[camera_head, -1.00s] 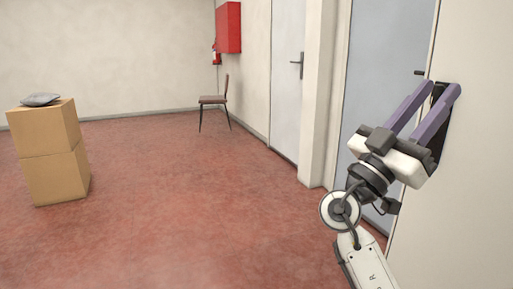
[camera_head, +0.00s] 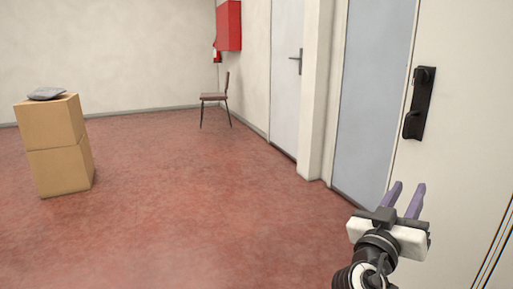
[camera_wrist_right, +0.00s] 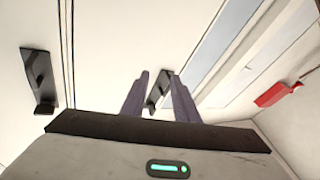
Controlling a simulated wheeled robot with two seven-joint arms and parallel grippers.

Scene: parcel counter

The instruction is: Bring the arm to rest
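My right gripper (camera_head: 409,188) is at the lower right of the head view, in front of the pale door. Its two purple fingers stand apart with nothing between them, and they point up. The fingers also show in the right wrist view (camera_wrist_right: 160,76), with a gap between them and a dark fitting behind. The black door handle plate (camera_head: 418,103) is above the gripper in the head view, clear of it. My left gripper is not in view.
Two stacked cardboard boxes (camera_head: 60,150) with a grey parcel (camera_head: 46,93) on top stand at the left. A chair (camera_head: 214,98) stands near the far wall, by a red cabinet (camera_head: 229,25). The red floor (camera_head: 200,200) between is clear.

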